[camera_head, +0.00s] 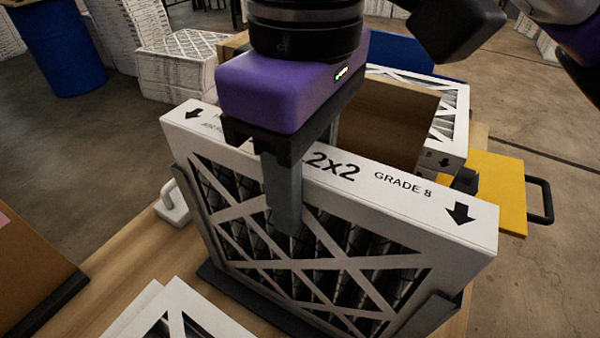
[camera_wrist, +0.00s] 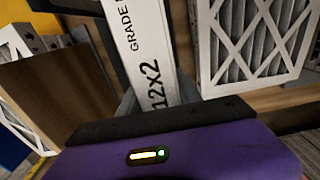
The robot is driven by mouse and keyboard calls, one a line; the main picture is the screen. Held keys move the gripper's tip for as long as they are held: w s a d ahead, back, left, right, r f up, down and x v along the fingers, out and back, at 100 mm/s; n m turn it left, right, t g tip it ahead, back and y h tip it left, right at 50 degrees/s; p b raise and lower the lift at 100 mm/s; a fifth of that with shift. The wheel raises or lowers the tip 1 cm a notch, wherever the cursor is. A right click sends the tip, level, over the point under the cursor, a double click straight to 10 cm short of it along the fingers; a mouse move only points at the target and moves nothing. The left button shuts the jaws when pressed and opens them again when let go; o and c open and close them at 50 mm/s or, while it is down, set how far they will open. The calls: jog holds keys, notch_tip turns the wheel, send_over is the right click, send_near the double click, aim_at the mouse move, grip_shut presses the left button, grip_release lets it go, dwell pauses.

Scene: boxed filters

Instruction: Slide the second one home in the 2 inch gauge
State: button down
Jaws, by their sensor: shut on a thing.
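A white boxed filter (camera_head: 400,220), with a dark pleated face, a lattice front and black print ending in "2x2" and "GRADE 8", stands upright in the head view. My gripper (camera_head: 285,215) is shut on its top edge near the middle. The filter sits between the dark side posts of the gauge (camera_head: 440,308), over a dark base. I cannot tell whether its bottom touches that base. In the wrist view the filter's top edge (camera_wrist: 140,45) runs away from my gripper, reading "12x2". The gauge's size marking is not visible.
An open cardboard box (camera_head: 395,120) and another white filter (camera_head: 452,115) stand behind. A yellow piece with a dark handle (camera_head: 500,190) is at right. Another filter (camera_head: 175,312) lies in front on the wooden table (camera_head: 120,262).

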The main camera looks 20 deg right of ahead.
dwell(0.3)
jog(key=c, duration=0.7)
grip_release()
jog(key=shift+c, duration=0.2)
notch_tip(320, 180, up, 8)
jog(key=shift+f+p, duration=0.1)
jog(key=shift+p, duration=0.4)
